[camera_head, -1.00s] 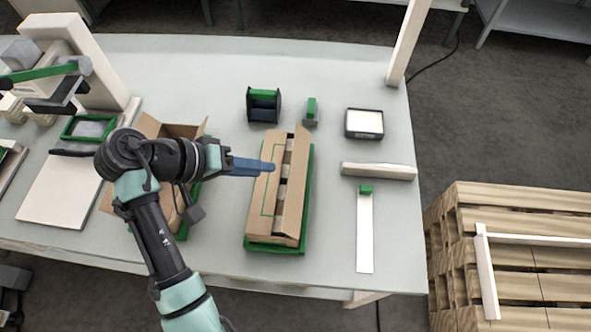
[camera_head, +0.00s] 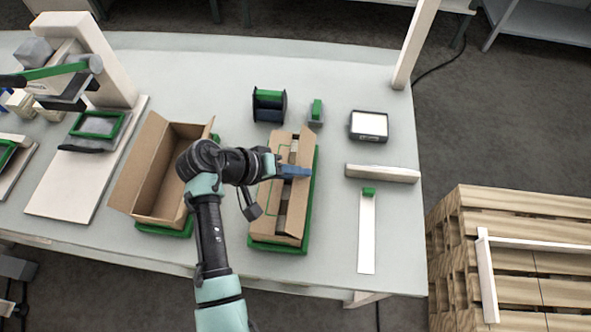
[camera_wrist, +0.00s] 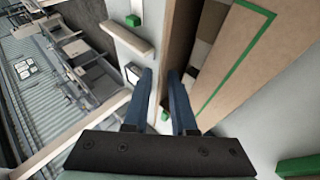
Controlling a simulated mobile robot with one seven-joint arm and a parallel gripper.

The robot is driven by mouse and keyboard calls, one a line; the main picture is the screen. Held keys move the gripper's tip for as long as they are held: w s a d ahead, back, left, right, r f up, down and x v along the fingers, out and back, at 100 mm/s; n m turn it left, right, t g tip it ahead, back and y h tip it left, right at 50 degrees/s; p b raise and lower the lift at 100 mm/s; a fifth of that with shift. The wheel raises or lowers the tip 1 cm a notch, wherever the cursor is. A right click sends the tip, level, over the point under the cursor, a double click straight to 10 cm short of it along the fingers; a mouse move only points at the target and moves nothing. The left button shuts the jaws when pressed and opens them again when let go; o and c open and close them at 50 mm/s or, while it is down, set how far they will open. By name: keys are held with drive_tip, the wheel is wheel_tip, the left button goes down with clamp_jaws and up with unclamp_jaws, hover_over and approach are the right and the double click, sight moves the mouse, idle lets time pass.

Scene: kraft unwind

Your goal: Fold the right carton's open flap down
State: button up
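The right carton (camera_head: 269,222) is brown cardboard with a green printed outline and sits on a green tray (camera_head: 316,160). Its left flap lies over the top. Its right flap (camera_head: 296,217) is raised along the right side, leaving a gap that shows grey and brown contents. My gripper (camera_head: 308,170), with blue fingers, reaches across the carton's far half to the right flap. In the wrist view the fingers (camera_wrist: 160,74) are apart, with the flap's brown panel (camera_wrist: 182,38) running down between them. I cannot tell whether they touch it.
An open, empty-looking carton (camera_head: 150,185) stands to the left on another green tray. A dark spool holder (camera_head: 269,105), a small green-topped block (camera_head: 316,112), a white-topped box (camera_head: 369,125) and a pale bar (camera_head: 382,174) lie around the right carton. Table is clear between them.

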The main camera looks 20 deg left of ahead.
clamp_jaws()
idle(1.2)
